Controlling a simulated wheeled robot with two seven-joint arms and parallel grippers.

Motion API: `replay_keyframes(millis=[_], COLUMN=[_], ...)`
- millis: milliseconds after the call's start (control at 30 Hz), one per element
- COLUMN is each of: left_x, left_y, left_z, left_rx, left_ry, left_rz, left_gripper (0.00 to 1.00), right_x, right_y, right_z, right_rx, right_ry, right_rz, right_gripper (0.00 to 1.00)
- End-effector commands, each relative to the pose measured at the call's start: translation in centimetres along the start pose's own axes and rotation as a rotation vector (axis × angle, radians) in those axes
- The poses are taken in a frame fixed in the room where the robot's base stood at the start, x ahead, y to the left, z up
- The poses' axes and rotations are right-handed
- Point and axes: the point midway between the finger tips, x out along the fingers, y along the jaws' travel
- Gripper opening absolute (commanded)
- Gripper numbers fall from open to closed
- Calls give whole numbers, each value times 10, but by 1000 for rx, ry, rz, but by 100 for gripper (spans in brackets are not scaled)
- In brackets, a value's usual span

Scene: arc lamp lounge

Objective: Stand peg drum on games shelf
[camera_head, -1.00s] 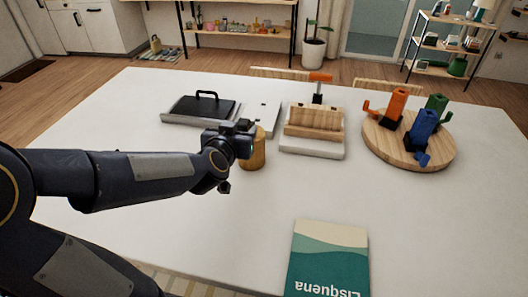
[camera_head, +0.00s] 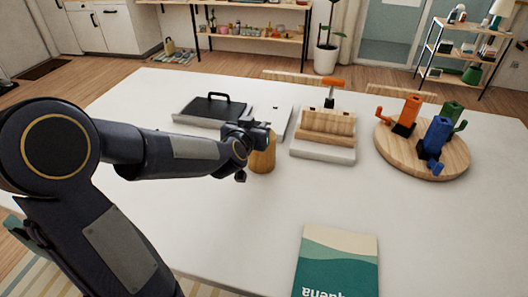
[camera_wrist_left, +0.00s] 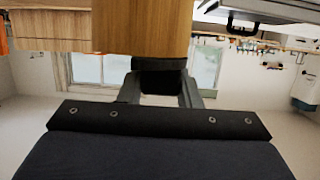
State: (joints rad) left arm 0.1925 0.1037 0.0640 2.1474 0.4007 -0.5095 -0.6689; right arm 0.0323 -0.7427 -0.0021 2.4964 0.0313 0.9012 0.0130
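The peg drum appears to be the upright tan wooden cylinder (camera_head: 263,160) near the middle of the white table. My left gripper (camera_head: 252,138) is at its upper left side and hides part of it. In the left wrist view the wood (camera_wrist_left: 145,28) fills the space just beyond my fingers (camera_wrist_left: 160,82). Contact and the finger gap are unclear. Two open shelves stand across the room: a long low one (camera_head: 260,38) at the back and a tiered one (camera_head: 462,50) at the right. I cannot tell which is the games shelf. My right gripper is out of view.
A black-lidded grey tray (camera_head: 208,109) lies behind the gripper. A wooden block on a white base (camera_head: 325,135) stands right of the cylinder. A round board (camera_head: 425,155) holds orange, blue and green pieces. A teal book (camera_head: 337,262) lies in front. The table's right front is clear.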

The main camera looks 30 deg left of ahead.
Motion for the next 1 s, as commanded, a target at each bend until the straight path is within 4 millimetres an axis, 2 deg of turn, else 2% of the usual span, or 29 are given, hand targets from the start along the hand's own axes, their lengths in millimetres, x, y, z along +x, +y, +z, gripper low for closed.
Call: replay_keyframes(millis=[33, 133, 667, 1000], left_x=[0, 0, 0, -3], left_y=[0, 0, 0, -5], left_z=[0, 0, -4, -26], left_rx=[0, -1, -1, 0], left_ry=[0, 0, 4, 4], left_rz=[0, 0, -1, 1], left_gripper=[14, 0, 0, 0], right_x=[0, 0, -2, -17], right_y=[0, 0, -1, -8], right_z=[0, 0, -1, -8], right_rx=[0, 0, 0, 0], right_ry=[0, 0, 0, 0], right_rz=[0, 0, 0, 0], right_gripper=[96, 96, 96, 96])
